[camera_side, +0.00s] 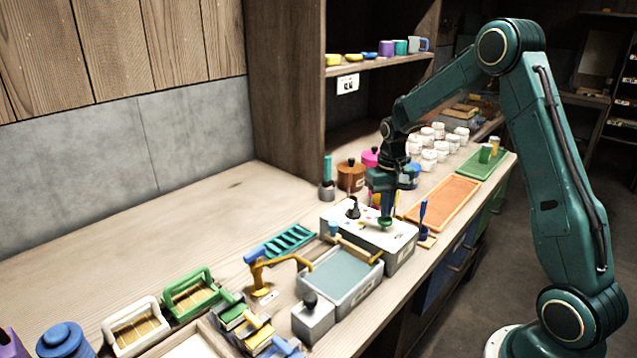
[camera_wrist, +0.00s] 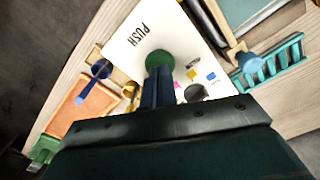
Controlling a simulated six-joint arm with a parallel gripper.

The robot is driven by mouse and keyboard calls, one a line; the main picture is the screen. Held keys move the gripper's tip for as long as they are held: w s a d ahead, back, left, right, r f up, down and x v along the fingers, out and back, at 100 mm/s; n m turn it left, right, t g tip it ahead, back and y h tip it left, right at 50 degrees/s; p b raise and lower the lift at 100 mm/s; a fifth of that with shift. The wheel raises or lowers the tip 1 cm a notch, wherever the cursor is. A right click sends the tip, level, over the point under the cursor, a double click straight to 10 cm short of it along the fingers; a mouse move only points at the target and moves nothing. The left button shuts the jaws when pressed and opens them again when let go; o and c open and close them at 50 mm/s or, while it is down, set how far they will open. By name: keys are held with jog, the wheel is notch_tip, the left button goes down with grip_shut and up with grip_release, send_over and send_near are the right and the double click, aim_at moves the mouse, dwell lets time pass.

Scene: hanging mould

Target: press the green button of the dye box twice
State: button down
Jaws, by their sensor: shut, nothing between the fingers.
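The dye box (camera_side: 401,250) is a pale box on the bench with a white top. A dark knob (camera_side: 353,209) stands on its left part. Its green button (camera_side: 386,223) is at the right part of the top, directly under my gripper (camera_side: 386,214). In the wrist view the round green button (camera_wrist: 159,59) sits beside the word PUSH on the white top (camera_wrist: 187,40). My gripper (camera_wrist: 157,75) is shut and empty, pointing down, with its tips overlapping the button's edge. I cannot tell whether the tips touch the button or whether it is pressed down.
A grey tray (camera_side: 367,290) stands in front of the dye box, with a yellow-handled tool nearby. An orange tray (camera_side: 440,204), a blue-handled tool (camera_side: 423,212) and several white jars (camera_side: 428,160) lie to the right. Bare bench (camera_side: 130,250) is at the left.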

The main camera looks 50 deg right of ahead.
jog(key=shift+f, duration=1.15)
jog(key=shift+r, duration=0.85)
jog(key=shift+f, duration=0.85)
jog(key=shift+r, duration=0.85)
dwell(0.4)
